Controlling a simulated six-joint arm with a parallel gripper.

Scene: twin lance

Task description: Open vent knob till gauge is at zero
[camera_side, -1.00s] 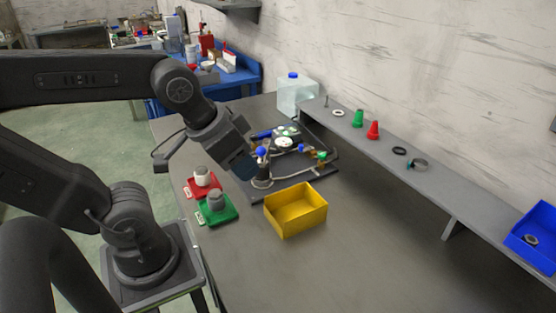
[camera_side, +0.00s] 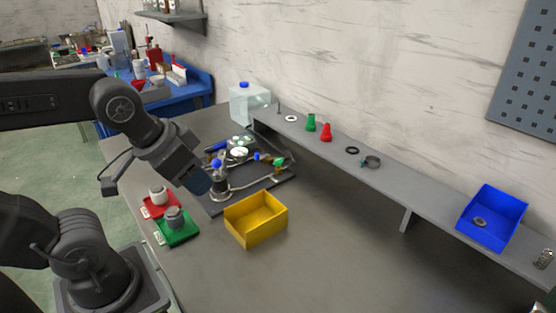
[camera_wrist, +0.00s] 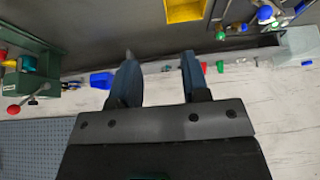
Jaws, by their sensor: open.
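The valve rig stands on a dark base plate (camera_side: 262,184) in the side view. It carries a white-faced round gauge (camera_side: 239,153), whose needle is too small to read. A blue knob (camera_side: 217,163) tops its near post, another blue knob (camera_side: 257,156) sits along the pipe, and a green fitting (camera_side: 280,161) is at the right. I cannot tell which is the vent knob. My gripper (camera_side: 198,184) is just left of the near post, apparently apart from it. In the wrist view, my gripper (camera_wrist: 159,60) is open and empty, with rig parts at upper right.
A yellow bin (camera_side: 256,219) stands in front of the rig. Red (camera_side: 160,205) and green (camera_side: 177,230) trays hold grey pieces at left. A shelf (camera_side: 390,181) along the wall bears cones, rings and a blue bin (camera_side: 492,218). The table's right front is clear.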

